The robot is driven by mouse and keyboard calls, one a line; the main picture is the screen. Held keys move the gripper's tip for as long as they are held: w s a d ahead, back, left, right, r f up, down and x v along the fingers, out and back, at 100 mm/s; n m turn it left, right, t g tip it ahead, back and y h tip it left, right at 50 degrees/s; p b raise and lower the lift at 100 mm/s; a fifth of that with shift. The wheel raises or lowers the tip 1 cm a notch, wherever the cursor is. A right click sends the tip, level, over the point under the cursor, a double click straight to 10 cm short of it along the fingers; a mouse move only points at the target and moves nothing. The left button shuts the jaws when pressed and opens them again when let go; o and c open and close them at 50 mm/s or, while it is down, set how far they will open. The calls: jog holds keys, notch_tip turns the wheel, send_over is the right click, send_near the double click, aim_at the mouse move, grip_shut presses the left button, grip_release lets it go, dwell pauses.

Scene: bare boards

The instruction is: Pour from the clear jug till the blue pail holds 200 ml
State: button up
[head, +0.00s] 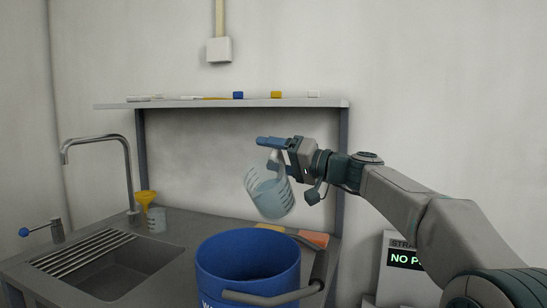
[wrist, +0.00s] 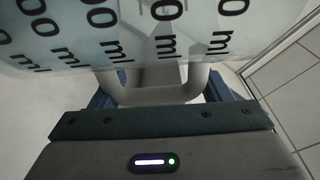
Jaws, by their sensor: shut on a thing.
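The clear jug (head: 269,194) hangs in the air above the blue pail, tilted, with pale bluish liquid inside. My gripper (head: 274,152) is shut on the jug's handle. In the wrist view the jug (wrist: 160,30) fills the top with its "ml" markings, and its handle (wrist: 160,95) passes between my fingers. The blue pail (head: 248,262) stands below the jug at the front of the counter, open at the top, with a grey handle on its right side. I see no stream between jug and pail. The pail's contents and level are hidden.
A sink (head: 110,265) with a tall faucet (head: 125,165) is at the left. A small beaker (head: 157,220) and a yellow funnel (head: 146,198) stand behind it. An orange block (head: 313,239) lies behind the pail. A shelf (head: 220,103) with small items runs behind the jug.

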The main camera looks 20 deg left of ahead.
jog(key=w+m+p, duration=0.1)
jog(key=m+p, duration=0.1)
jog(key=p, duration=0.1)
jog(key=w+m+p, duration=0.2)
jog(key=m+p, duration=0.1)
jog(key=p, duration=0.1)
jog(key=w+m+h+p, duration=0.1)
jog(key=w+m+p, duration=0.1)
jog(key=m+p, duration=0.1)
jog(key=shift+w+d+f+p, duration=0.2)
jog(key=shift+w+d+p, duration=0.05)
jog(key=shift+p, duration=0.5)
jog(key=shift+f, duration=0.1)
